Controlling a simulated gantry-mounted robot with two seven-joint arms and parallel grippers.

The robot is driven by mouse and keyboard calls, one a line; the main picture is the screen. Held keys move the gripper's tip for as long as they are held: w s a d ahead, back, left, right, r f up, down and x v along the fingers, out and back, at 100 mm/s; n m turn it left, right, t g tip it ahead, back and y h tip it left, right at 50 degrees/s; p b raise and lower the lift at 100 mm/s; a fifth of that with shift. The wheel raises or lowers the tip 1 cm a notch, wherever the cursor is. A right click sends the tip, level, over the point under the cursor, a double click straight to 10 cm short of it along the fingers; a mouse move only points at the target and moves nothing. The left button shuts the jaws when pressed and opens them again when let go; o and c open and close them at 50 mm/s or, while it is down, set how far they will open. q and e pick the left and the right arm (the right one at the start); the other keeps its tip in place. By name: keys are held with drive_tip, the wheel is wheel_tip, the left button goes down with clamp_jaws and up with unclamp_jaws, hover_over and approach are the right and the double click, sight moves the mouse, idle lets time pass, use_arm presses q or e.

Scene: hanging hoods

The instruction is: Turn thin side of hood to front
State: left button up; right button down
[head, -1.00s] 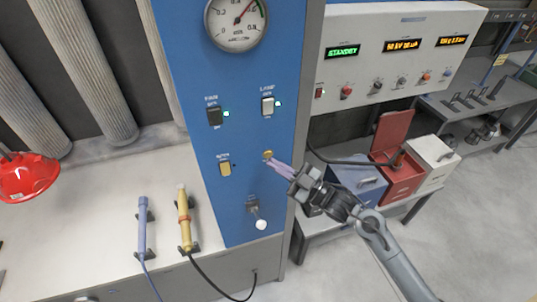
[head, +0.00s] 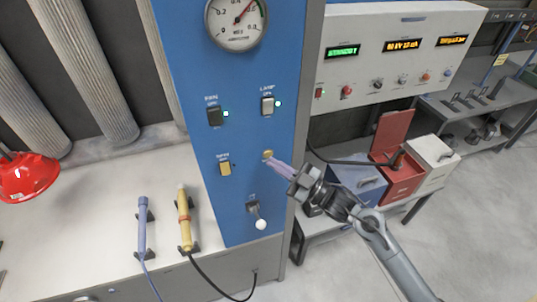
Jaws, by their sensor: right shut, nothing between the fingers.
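A red, glossy rounded thing (head: 22,177) shows at the left edge above the pale bench; the picture cuts it off. It may be a hood, but I cannot tell, and I cannot make out a thin side on it. My right gripper (head: 274,163) is shut and empty. Its fingertips are at or just in front of a small brass button (head: 267,154) on the blue panel (head: 186,60); I cannot tell whether they touch it. My left gripper is not in view.
The panel carries a gauge (head: 236,22), rocker switches and a white-knobbed lever (head: 260,224). Blue (head: 142,228) and yellow (head: 184,218) handheld tools sit in clips on the bench (head: 60,240). Blue, red and white boxes stand right, behind my right arm.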

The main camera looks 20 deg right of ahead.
drive_tip(key=shift+w, duration=0.15)
drive_tip(key=shift+w, duration=0.2)
idle(0.4)
